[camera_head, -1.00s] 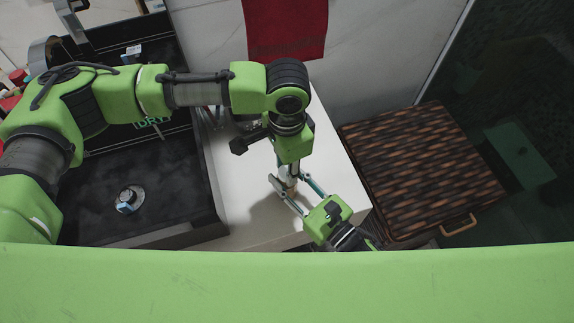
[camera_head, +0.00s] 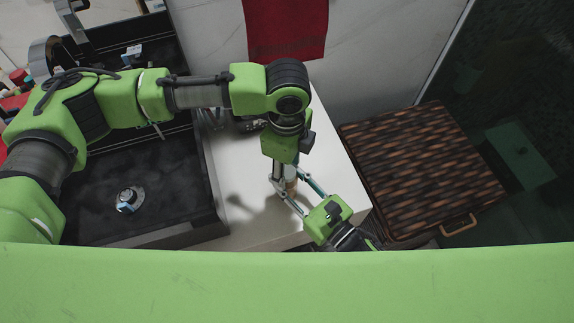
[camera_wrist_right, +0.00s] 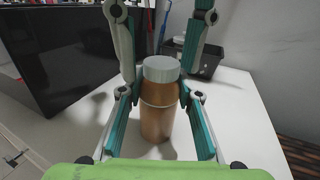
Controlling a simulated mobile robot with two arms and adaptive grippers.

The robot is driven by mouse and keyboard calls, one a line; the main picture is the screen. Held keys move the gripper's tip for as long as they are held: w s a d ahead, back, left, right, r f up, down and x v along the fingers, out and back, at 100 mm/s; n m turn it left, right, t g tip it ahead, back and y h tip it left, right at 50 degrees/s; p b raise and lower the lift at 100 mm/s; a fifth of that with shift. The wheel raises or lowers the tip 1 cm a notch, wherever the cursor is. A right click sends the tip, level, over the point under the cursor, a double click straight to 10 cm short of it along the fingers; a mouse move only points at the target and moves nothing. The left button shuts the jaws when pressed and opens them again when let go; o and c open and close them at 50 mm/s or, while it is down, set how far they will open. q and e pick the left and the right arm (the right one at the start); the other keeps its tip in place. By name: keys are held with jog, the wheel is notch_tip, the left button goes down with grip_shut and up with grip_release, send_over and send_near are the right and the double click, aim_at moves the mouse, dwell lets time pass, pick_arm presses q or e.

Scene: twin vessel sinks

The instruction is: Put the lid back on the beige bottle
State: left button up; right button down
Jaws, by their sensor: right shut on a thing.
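The beige bottle (camera_wrist_right: 157,122) stands upright on the white counter in the right wrist view. The pale grey lid (camera_wrist_right: 161,69) sits on its top; whether it is screwed tight I cannot tell. My right gripper (camera_wrist_right: 158,100) is shut on the bottle's body, one finger on each side. My left gripper (camera_wrist_right: 159,76) comes down from above, its fingers spread on both sides of the lid with small gaps. In the head view the left gripper (camera_head: 284,178) hides most of the bottle (camera_head: 291,186), with the right gripper (camera_head: 296,188) around it.
A black sink (camera_head: 95,195) with a drain lies left of the white counter (camera_head: 250,225). A dark box (camera_wrist_right: 203,63) stands behind the bottle. A red towel (camera_head: 286,30) hangs on the wall. A brown woven hamper (camera_head: 420,165) stands right of the counter.

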pick_arm(q)
jog(key=shift+r, duration=2.3)
jog(key=shift+c, duration=0.3)
jog(key=r+n, duration=0.1)
jog(key=n, duration=0.3)
jog(key=shift+r, duration=0.35)
jog(key=n, duration=0.1)
jog(key=r+n, duration=0.1)
jog(key=n, duration=0.2)
jog(key=shift+r+n, duration=0.35)
jog(key=shift+n, duration=0.05)
notch_tip(320, 180, down, 8)
jog(key=shift+f, duration=0.1)
